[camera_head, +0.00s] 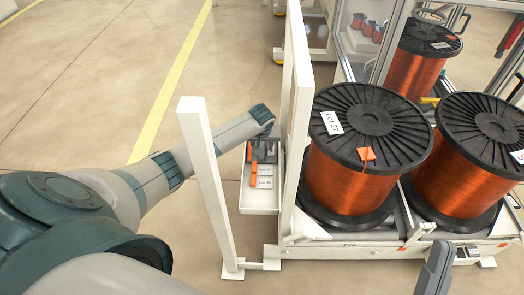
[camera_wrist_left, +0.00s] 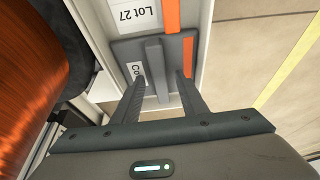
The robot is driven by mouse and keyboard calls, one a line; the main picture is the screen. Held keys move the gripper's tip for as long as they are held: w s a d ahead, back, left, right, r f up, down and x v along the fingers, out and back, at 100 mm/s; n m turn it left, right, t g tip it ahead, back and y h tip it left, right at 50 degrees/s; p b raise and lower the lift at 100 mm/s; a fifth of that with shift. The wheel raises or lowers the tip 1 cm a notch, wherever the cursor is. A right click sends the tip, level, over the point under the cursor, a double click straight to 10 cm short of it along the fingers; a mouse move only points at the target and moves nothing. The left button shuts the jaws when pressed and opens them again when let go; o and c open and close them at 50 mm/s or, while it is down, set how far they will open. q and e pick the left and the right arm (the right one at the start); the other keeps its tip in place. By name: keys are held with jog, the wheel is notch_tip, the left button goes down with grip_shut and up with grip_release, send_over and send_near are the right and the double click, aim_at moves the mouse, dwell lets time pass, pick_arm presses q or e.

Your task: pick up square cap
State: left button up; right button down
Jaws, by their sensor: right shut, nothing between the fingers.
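The square cap is a dark grey square plate with a raised bar handle (camera_wrist_left: 155,66). It lies in the white tray in the left wrist view, and a small part of the dark grey cap (camera_head: 266,157) shows in the head view. My left gripper (camera_wrist_left: 162,92) is open, with its fingers apart, one on each side of the handle's near end. The handle stands between them with gaps. In the head view my left gripper (camera_head: 262,140) is over the tray's far end. My right gripper (camera_head: 434,270) shows in part at the bottom right, shut and empty.
The white tray (camera_head: 259,197) holds labelled pieces with orange strips, such as Lot 27 (camera_wrist_left: 135,14). White posts (camera_head: 212,185) flank it. Large copper wire spools (camera_head: 350,178) stand on a rack to the right. Open floor lies left.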

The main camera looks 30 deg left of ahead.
aim_at(262, 147)
pick_arm(q)
grip_shut()
jog(key=shift+r, duration=0.1)
